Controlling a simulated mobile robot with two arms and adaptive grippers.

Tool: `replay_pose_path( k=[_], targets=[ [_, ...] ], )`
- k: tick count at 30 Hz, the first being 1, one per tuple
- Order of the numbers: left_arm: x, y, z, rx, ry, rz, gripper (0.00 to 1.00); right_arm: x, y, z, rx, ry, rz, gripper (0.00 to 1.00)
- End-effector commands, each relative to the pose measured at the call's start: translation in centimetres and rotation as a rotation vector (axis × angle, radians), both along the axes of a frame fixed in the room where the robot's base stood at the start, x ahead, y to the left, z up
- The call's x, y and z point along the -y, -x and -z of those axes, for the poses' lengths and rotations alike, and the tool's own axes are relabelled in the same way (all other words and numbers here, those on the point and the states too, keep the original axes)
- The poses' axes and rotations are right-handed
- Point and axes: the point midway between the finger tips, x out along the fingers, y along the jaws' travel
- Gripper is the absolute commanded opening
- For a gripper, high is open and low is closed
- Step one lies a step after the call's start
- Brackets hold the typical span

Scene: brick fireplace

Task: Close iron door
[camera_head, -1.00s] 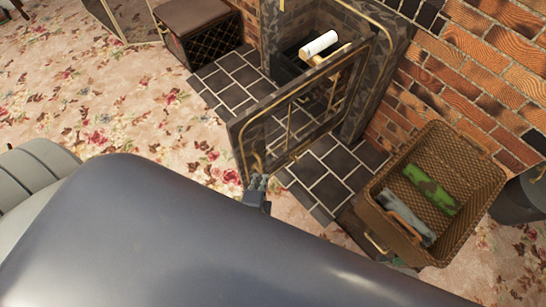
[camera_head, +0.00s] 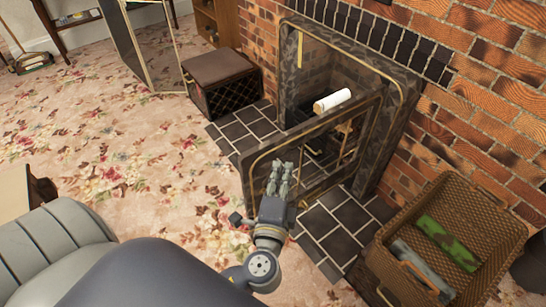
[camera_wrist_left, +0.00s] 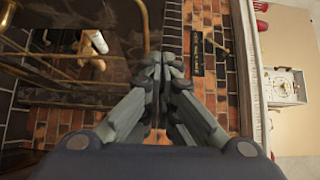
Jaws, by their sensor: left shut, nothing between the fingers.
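The iron door (camera_head: 318,126) is a dark framed panel with brass trim. It stands open, jutting out over the tiled hearth in front of the fireplace (camera_head: 400,75). My left gripper (camera_head: 281,168) is shut and empty, with its fingers up against or just in front of the door's outer part; I cannot tell if they touch. In the left wrist view the closed fingers (camera_wrist_left: 160,72) point ahead, with brass bars (camera_wrist_left: 75,82) to their left. My right gripper is not in view.
A white-ended log (camera_head: 332,101) lies in the firebox behind the door. A wicker basket (camera_head: 480,195) stands at right. A dark box seat (camera_head: 218,68) stands left of the hearth. A grey cushioned seat (camera_head: 50,255) is at lower left. Floral carpet is clear between.

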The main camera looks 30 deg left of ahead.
Motion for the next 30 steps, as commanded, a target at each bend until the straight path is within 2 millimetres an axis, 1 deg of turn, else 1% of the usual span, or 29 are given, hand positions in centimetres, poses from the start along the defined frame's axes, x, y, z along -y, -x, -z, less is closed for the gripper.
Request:
replay_pose_path(
  k=[1, 2, 3, 6, 9, 14, 25, 29, 30],
  targets=[
    [-0.4, -1.1, -0.2, 0.003, -0.002, 0.001, 0.00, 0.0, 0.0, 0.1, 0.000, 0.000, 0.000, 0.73],
    [-0.6, -1.6, -0.2, 0.003, -0.003, 0.000, 0.00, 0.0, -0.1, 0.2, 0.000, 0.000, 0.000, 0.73],
    [-1.4, -1.7, -0.1, 0.000, -0.005, 0.000, 0.00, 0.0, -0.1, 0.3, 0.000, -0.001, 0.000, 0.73],
    [-2.7, -2.2, 0.0, -0.001, -0.004, 0.001, 0.00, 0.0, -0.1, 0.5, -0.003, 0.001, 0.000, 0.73],
    [-3.5, -2.5, 0.0, -0.002, -0.002, 0.001, 0.00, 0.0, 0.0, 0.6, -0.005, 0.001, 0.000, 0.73],
    [-4.1, -2.7, 0.1, -0.002, -0.001, 0.001, 0.00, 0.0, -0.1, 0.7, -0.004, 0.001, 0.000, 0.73],
    [-4.2, -2.8, 0.1, -0.002, 0.000, 0.003, 0.00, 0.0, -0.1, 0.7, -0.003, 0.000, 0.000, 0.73],
    [-4.9, -3.0, 0.1, -0.002, -0.002, 0.014, 0.00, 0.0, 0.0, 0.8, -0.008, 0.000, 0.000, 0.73],
    [-5.2, -3.1, 0.2, -0.001, -0.004, 0.021, 0.00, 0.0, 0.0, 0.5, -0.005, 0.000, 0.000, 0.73]
  ],
)
